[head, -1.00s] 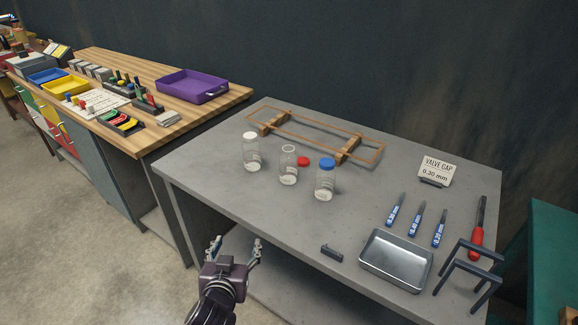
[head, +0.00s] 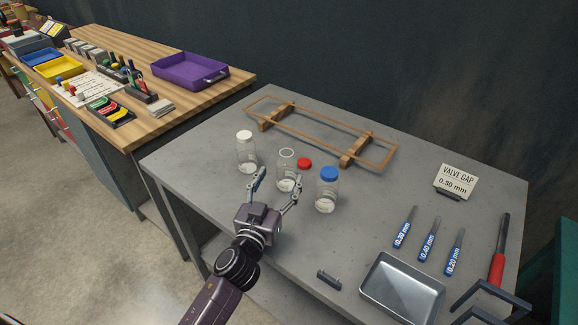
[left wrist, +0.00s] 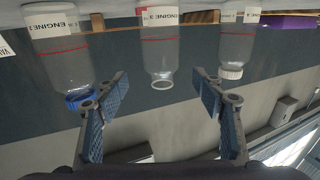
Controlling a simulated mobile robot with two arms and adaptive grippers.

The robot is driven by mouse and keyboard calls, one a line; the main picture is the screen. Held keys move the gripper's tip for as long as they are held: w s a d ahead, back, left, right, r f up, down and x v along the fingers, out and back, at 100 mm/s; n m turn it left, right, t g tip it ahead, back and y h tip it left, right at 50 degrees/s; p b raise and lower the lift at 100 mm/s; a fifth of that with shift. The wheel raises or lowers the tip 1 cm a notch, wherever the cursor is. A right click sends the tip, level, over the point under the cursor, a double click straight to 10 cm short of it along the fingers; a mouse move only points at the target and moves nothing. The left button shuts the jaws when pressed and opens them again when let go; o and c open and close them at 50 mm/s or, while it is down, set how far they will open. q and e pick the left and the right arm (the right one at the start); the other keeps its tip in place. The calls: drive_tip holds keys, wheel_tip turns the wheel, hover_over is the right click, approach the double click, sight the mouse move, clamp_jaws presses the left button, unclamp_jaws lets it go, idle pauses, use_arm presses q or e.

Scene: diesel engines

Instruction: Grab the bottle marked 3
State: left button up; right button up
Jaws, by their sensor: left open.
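Three clear bottles stand on the grey table: one with a white cap (head: 247,155), an uncapped one (head: 287,172) in the middle, and one with a blue cap (head: 327,190). The left wrist view is upside down and shows the blue-capped bottle (left wrist: 60,55), the uncapped bottle (left wrist: 160,50) and the white-capped bottle (left wrist: 233,48). My right gripper is not in view.
A red cap (head: 304,163) lies behind the uncapped bottle. A wooden frame (head: 320,142) lies behind the bottles. Feeler gauges (head: 430,236), a metal tray (head: 403,288) and a sign (head: 456,180) are to the right. A wooden bench (head: 150,125) is at left.

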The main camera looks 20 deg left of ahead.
sight(283, 168)
use_arm(q)
drive_tip(key=w, duration=0.2)
drive_tip(key=shift+w+r+p, duration=0.1)
drive_tip(key=shift+w+p, duration=0.2)
drive_tip(key=shift+w, duration=0.1)
drive_tip(key=w, duration=0.3)
drive_tip(key=shift+w+a+p, duration=0.1)
drive_tip(key=shift+w+p, duration=0.1)
drive_tip(key=shift+p, duration=0.2)
drive_tip(key=shift+w, duration=0.6)
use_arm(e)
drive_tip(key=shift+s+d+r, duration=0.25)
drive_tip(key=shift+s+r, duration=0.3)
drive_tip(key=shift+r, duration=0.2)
use_arm(q)
drive_tip(key=shift+c, duration=0.6)
drive_tip(key=c, duration=1)
drive_tip(key=shift+c, duration=0.9)
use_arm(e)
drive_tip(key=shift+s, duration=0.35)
